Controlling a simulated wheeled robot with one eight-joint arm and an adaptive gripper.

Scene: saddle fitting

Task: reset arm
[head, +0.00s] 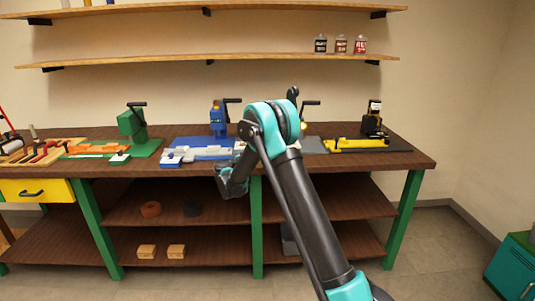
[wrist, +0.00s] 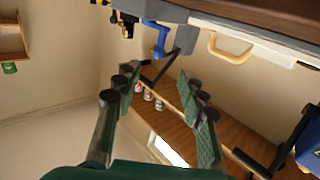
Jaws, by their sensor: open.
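My arm rises from the bottom of the head view and bends at a teal elbow. My gripper (head: 233,182) hangs at the front edge of the workbench (head: 405,161), in front of the blue station. In the wrist view the two green-padded fingers of my gripper (wrist: 160,108) stand wide apart with nothing between them. The wrist view is tilted, with the shelf and wall behind the fingers. My arm hides part of the bench middle in the head view.
A green press (head: 132,124), a blue press (head: 218,118) and a black-and-yellow station (head: 374,122) stand on the bench. Small cans (head: 341,44) sit on the wall shelf (head: 250,59). Rings and wooden blocks (head: 176,251) lie on lower shelves. Floor at right is clear before a green cabinet (head: 512,268).

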